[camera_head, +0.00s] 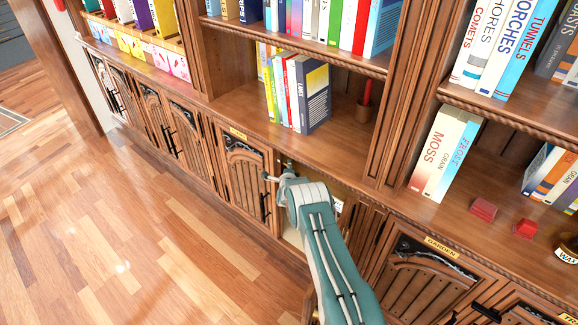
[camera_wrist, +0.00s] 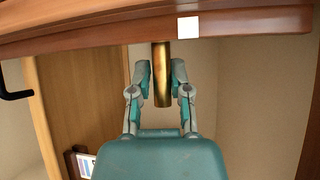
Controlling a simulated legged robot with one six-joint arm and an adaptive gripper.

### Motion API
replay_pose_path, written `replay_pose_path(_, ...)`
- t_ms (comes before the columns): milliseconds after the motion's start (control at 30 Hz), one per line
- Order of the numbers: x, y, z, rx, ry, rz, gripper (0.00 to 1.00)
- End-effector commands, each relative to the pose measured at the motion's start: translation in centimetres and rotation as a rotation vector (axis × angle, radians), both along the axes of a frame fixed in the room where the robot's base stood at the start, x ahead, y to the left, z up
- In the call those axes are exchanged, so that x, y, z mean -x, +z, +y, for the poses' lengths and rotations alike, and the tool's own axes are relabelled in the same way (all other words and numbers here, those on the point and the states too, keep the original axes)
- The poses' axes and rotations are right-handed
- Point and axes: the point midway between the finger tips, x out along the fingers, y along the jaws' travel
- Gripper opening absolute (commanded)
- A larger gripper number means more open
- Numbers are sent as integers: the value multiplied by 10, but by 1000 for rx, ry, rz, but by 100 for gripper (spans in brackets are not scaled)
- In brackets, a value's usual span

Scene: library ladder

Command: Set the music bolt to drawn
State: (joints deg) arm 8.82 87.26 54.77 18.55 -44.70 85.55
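A brass, rod-shaped piece (camera_wrist: 162,90), which looks like the bolt, hangs down below the wooden edge of the cabinet in the wrist view. No readable label marks it as the music bolt. The two fingers of my gripper (camera_wrist: 161,68) stand on either side of it, very close. I cannot tell whether they press on it. In the head view my gripper (camera_head: 276,178) reaches to the low cabinets under the shelf, and my arm hides much of the opening. The rod cannot be made out there.
A wooden panel (camera_wrist: 75,90) with a black handle stands left in the wrist view; the pale interior lies behind. A closed carved door (camera_head: 245,178) is left of my gripper, the garden door (camera_head: 420,285) to its right. The floor (camera_head: 130,240) is clear.

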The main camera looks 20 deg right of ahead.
Motion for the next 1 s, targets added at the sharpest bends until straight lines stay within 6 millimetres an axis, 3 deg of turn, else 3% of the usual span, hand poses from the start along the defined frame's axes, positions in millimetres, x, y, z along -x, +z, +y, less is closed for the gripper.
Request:
replay_pose_path(67, 3, -7, 2, -3, 2, 15, 55)
replay_pose_path(533, 9, -2, 4, -1, 1, 8, 55)
replay_pose_path(1000, 61, 6, 24, -1, 2, 9, 55)
